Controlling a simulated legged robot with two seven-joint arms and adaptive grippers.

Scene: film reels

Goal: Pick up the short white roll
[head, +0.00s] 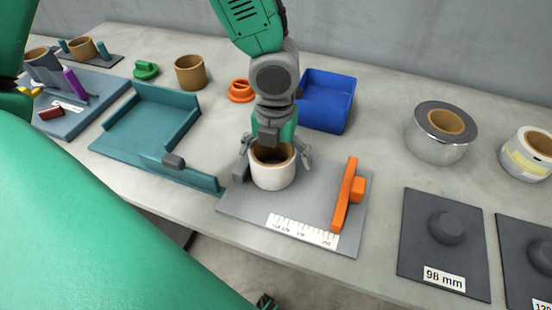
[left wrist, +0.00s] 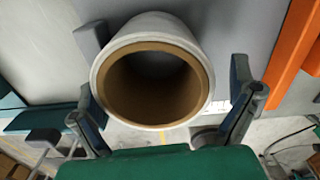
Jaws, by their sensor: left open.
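The short white roll (head: 273,174) has a brown core and stands upright on a grey measuring board (head: 318,188) in the head view. My left gripper (head: 274,163) is directly over it, pointing down, with its fingers spread on either side of the roll. In the left wrist view the roll (left wrist: 150,75) sits between the two open fingers (left wrist: 167,118), with gaps visible on both sides. I cannot tell how far the fingertips reach down its sides. My right gripper is not clearly in view.
An orange stop (head: 346,195) stands on the board right of the roll. A blue bin (head: 325,100) is behind, and a teal tray (head: 135,125) is to the left. A silver roll (head: 438,148), another roll (head: 520,158) and dark peg plates (head: 420,262) are at right.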

